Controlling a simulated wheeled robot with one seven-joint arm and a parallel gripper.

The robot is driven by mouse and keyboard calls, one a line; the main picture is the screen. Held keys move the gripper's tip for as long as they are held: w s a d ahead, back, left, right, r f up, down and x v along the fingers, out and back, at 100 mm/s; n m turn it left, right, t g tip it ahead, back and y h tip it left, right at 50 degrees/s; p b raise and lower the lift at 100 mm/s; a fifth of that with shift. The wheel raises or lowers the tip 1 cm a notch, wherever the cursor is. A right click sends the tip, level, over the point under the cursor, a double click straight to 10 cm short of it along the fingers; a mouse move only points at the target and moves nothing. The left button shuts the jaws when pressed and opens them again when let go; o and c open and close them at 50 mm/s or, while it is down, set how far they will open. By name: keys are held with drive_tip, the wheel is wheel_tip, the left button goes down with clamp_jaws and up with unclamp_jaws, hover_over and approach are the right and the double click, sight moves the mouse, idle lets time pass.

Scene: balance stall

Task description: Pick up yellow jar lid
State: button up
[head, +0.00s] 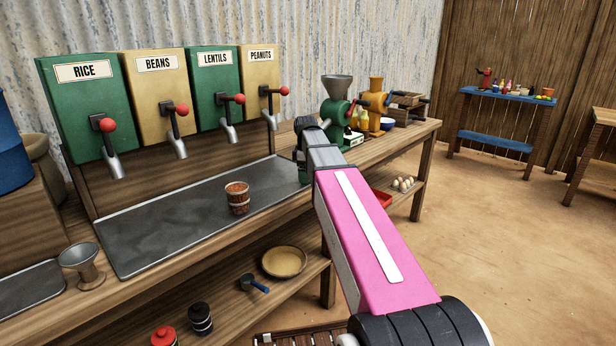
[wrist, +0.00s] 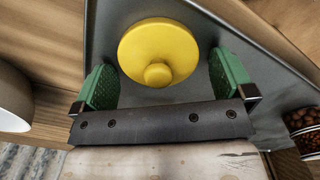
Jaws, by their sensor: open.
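The yellow jar lid (wrist: 160,42) is round with a small knob and lies on a grey metal surface (wrist: 205,20) in the wrist view. My gripper (wrist: 165,82) is open, with one green finger pad on each side of the lid. The knob is nearer my gripper's dark palm bar, and a gap shows between the lid and each pad. In the head view my own pink arm reaches over the counter and hides the lid and most of the gripper.
A small bucket of reddish-brown contents (head: 237,197) stands on the metal tray (head: 150,235); a similar one is at the wrist view's right edge (wrist: 305,128). Dispensers with red-knobbed levers (head: 108,125) line the back. Grinders (head: 337,115) stand beyond my arm. A pale rounded object (wrist: 12,100) is at left.

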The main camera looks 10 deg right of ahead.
drive_tip(key=c, duration=0.8)
drive_tip(key=shift+r, duration=0.15)
